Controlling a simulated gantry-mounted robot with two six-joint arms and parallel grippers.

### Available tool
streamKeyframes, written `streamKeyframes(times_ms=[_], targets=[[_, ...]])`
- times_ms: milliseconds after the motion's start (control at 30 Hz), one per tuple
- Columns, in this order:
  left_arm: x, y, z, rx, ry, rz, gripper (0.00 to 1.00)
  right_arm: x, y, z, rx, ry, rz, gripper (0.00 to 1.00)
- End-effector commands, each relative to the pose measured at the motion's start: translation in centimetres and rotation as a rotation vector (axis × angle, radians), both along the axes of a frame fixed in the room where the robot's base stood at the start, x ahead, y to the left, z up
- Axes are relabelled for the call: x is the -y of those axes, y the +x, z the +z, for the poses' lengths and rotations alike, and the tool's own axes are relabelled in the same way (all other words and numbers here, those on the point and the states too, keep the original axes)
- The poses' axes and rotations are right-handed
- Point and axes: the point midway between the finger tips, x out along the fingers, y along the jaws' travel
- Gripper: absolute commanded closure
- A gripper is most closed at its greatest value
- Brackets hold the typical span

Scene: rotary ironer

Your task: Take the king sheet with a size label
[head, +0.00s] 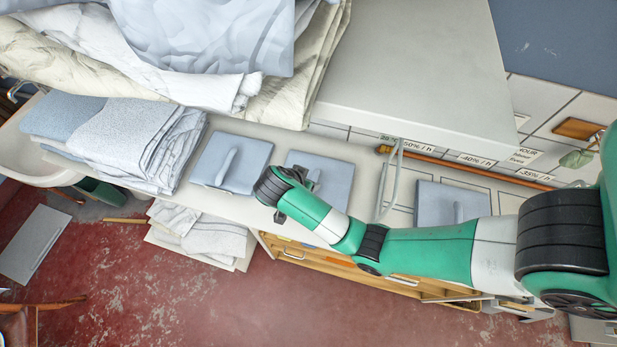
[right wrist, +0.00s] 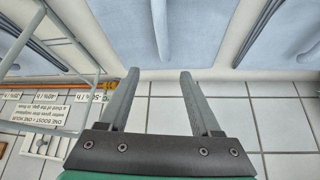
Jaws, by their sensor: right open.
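Folded pale-blue and cream sheets (head: 215,40) lie in a large pile at the upper left of the head view. A smaller stack of folded blue-grey cloth (head: 135,135) lies on the counter below it. I cannot tell which is the king sheet, and I see no size label on any cloth. My right gripper (head: 312,178) is over the counter, to the right of that stack and apart from it, partly hidden by its own wrist. In the right wrist view the gripper (right wrist: 160,78) is open, with nothing between its fingers. My left gripper is not in view.
Pale-blue square panels with handles (head: 228,165) sit along the counter, one beneath my right wrist. A broad grey-white surface (head: 420,60) juts out above. More folded cloth (head: 205,238) lies lower down, beside open wooden drawers (head: 300,256). The red floor (head: 170,300) has clear room.

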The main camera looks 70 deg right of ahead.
Motion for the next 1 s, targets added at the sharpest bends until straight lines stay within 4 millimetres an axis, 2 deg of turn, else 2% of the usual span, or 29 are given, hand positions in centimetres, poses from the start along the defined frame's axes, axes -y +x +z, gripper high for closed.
streamKeyframes(times_ms=[133, 333, 567, 833, 1000], targets=[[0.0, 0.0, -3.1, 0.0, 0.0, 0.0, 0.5, 1.1, 0.0, -2.6, 0.005, -0.002, -0.005, 0.35], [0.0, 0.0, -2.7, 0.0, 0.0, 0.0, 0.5, 3.1, -0.1, -4.8, 0.002, -0.003, -0.004, 0.35], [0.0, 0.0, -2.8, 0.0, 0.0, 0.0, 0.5, 3.6, 0.0, -5.5, 0.005, -0.003, -0.003, 0.35], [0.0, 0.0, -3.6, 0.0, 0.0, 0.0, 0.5, 6.0, 0.5, -9.1, 0.004, -0.003, -0.005, 0.35], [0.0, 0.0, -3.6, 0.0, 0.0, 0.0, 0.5, 6.4, 0.5, -9.6, 0.006, -0.003, -0.003, 0.35]])
